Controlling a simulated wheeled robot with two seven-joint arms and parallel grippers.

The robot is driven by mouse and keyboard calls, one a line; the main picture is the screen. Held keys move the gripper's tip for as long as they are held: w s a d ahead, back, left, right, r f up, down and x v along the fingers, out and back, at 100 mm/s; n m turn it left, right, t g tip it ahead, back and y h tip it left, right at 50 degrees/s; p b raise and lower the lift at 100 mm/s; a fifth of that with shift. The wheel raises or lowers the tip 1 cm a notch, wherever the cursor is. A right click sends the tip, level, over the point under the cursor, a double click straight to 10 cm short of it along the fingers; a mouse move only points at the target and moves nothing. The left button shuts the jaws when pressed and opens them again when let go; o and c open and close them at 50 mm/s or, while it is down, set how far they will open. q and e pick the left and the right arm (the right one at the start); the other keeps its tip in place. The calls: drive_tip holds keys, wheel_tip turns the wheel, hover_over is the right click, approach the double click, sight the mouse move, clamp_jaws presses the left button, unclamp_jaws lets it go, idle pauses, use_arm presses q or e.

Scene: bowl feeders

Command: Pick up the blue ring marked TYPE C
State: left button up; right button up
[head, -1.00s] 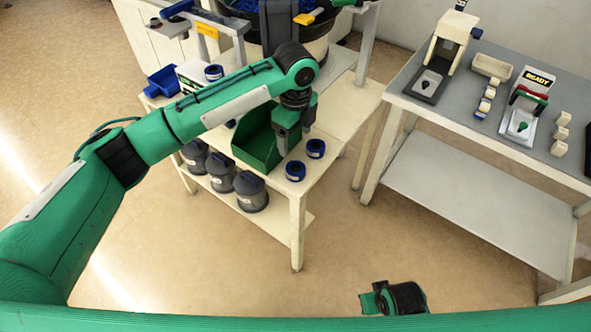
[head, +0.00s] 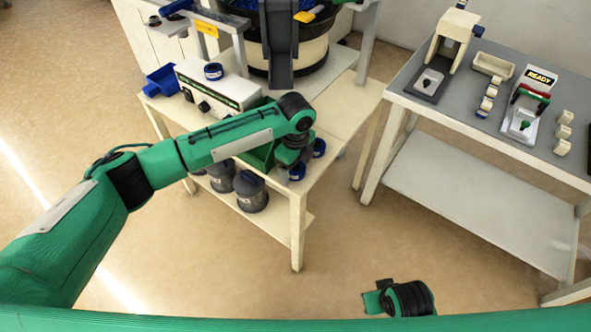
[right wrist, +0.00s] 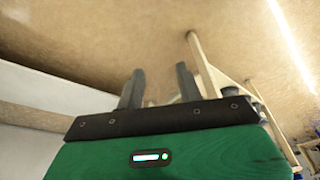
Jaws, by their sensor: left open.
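A blue ring (head: 298,172) sits on the front part of the cream table, partly hidden behind my left gripper. A second blue ring (head: 319,147) is just behind it to the right. A third blue ring (head: 213,71) lies on top of the white box. No TYPE C mark is readable on any of them. My left gripper (head: 287,176) points down at the nearest ring; its fingertips are hard to make out, and I cannot tell whether they touch it. It is open. My right gripper (right wrist: 160,86) shows in the right wrist view with its fingers apart and nothing between them.
A green bin (head: 262,155) stands left of my left gripper, partly covered by my arm. The white box (head: 222,86) and a blue bin (head: 162,80) are farther back. Dark canisters (head: 251,192) stand on the lower shelf. A grey table (head: 430,103) with fixtures is at right.

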use_arm(q)
drive_tip(key=c, duration=1.1)
drive_tip(key=shift+r, duration=0.1)
drive_tip(key=shift+r, duration=0.1)
